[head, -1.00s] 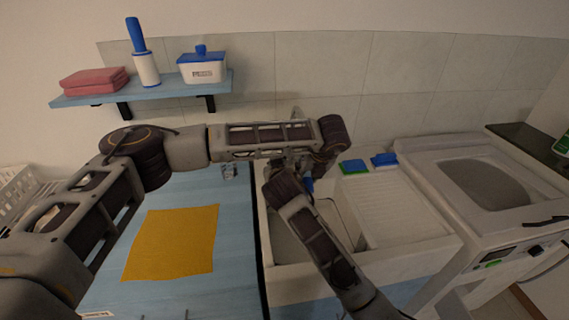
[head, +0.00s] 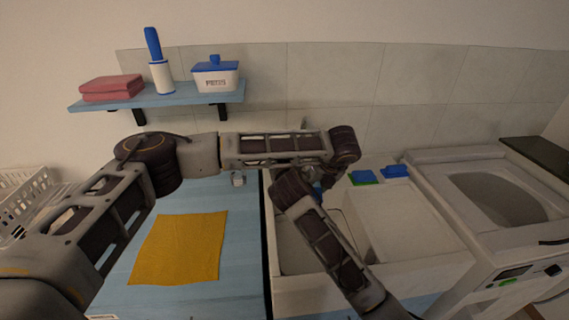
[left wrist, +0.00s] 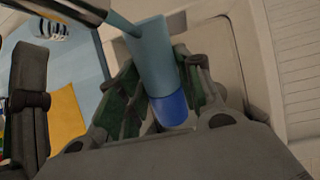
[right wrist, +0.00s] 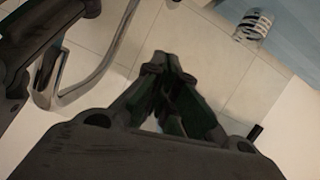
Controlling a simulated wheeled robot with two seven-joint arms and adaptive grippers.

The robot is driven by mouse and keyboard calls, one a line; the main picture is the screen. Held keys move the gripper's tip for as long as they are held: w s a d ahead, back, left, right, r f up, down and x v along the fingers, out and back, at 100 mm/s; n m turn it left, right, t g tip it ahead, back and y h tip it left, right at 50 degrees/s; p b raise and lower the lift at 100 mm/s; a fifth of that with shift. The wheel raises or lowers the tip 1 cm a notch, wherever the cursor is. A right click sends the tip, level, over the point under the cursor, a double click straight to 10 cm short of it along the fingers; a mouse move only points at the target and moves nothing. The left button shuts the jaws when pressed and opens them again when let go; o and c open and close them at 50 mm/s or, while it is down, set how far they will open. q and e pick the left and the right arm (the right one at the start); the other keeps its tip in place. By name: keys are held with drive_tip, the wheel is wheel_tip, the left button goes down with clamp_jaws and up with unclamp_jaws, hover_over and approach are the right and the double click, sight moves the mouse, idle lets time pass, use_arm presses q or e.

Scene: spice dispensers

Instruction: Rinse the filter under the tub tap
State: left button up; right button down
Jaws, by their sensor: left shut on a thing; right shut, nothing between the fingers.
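My left gripper (left wrist: 163,98) is shut on the filter, a cylinder with a grey-blue body (left wrist: 152,55) and a bright blue end (left wrist: 169,109). It is over the tub (head: 292,262); in the head view the arms hide most of it. A metal bar, apparently the tap spout, comes from the upper left up to the filter in the left wrist view; whether they touch I cannot tell. The curved metal tap (right wrist: 108,62) shows in the right wrist view. My right gripper (right wrist: 162,58) is shut and empty near the tap.
A yellow cloth (head: 180,250) and a small clear glass (head: 238,178) are on the blue counter left of the tub. Blue and green sponges (head: 364,177) lie behind the ribbed drainboard (head: 400,225). A washing machine (head: 440,185) stands right. A shelf (head: 180,97) hangs above.

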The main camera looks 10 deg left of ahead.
drive_tip(key=shift+w+a+f, duration=0.25)
drive_tip(key=shift+w+f, duration=0.9)
drive_tip(key=shift+w, duration=0.25)
drive_tip(key=shift+w+a+f, duration=0.2)
drive_tip(key=shift+w+f, duration=0.95)
drive_tip(key=shift+w, duration=0.25)
drive_tip(key=shift+w+a+f, duration=0.25)
drive_tip(key=shift+w+f, duration=0.9)
drive_tip(key=shift+w, duration=0.25)
